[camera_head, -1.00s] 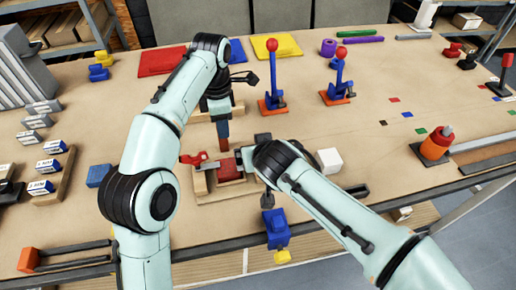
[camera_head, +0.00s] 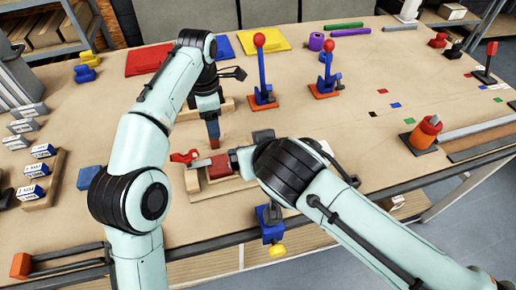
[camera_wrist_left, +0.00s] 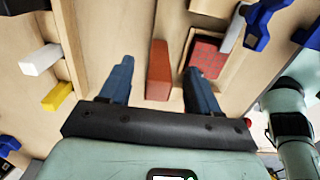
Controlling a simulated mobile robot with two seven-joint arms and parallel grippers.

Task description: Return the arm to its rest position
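My left gripper (camera_head: 213,140) points down over the wooden work board, its blue fingers low. In the left wrist view my left gripper (camera_wrist_left: 160,78) has its two blue fingers wide apart. An orange-red wedge-like block (camera_wrist_left: 159,72) lies between them in the picture, with gaps on both sides. A red gridded panel (camera_wrist_left: 206,52) lies right of it in a wooden frame; it also shows in the head view (camera_head: 219,168). My right arm comes in from the lower right, and its gripper (camera_head: 238,163) is beside this panel. Its fingers are mostly hidden by the wrist.
A red-handled clamp (camera_head: 185,157) sits beside the frame. Two blue toggle levers (camera_head: 262,80) (camera_head: 327,70) stand behind. A blue clamp (camera_head: 271,222) hangs at the front edge. The table's right half is mostly open.

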